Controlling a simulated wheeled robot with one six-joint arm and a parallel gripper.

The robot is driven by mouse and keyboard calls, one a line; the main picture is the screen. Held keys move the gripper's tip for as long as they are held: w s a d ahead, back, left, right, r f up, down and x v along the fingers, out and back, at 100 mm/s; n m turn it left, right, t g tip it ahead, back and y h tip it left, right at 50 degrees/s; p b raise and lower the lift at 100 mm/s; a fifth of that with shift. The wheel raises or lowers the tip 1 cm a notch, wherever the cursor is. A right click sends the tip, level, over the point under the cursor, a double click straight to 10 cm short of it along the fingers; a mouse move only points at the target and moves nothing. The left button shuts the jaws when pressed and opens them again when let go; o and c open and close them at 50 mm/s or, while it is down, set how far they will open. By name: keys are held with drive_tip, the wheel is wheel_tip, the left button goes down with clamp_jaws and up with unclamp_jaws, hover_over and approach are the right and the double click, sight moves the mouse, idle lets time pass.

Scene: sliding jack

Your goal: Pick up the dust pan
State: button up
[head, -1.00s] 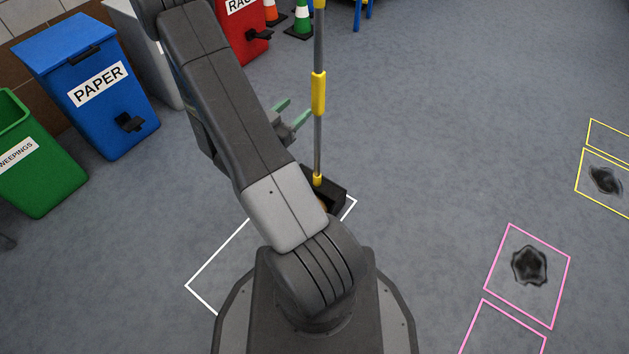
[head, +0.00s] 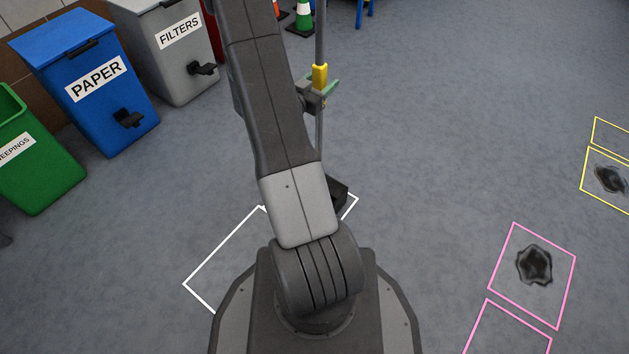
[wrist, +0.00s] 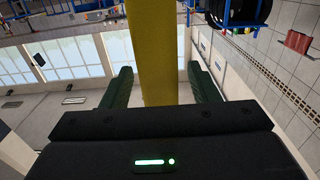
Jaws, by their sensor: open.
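The dust pan's upright handle shows in the head view as a grey pole with a yellow grip (head: 319,76). Its black pan (head: 340,193) sits on the floor, partly hidden behind my arm. My gripper (head: 320,89) is at the lower part of the yellow grip, with green fingers open around the pole. In the wrist view the yellow grip (wrist: 153,55) stands between the two open green fingers (wrist: 159,75), with a visible gap on each side.
Green, blue PAPER (head: 95,85) and grey FILTERS (head: 170,50) bins stand at the left. White floor lines (head: 222,247) surround the pan's spot. Pink (head: 512,230) and yellow outlines with dark stains lie at the right. The floor between is clear.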

sight(317, 52)
drive_tip(key=shift+c, duration=0.2)
clamp_jaws()
drive_tip(key=shift+r, duration=0.1)
wheel_tip(317, 52, up, 10)
drive_tip(key=p, duration=0.4)
drive_tip(key=c, duration=0.7)
unclamp_jaws()
clamp_jaws()
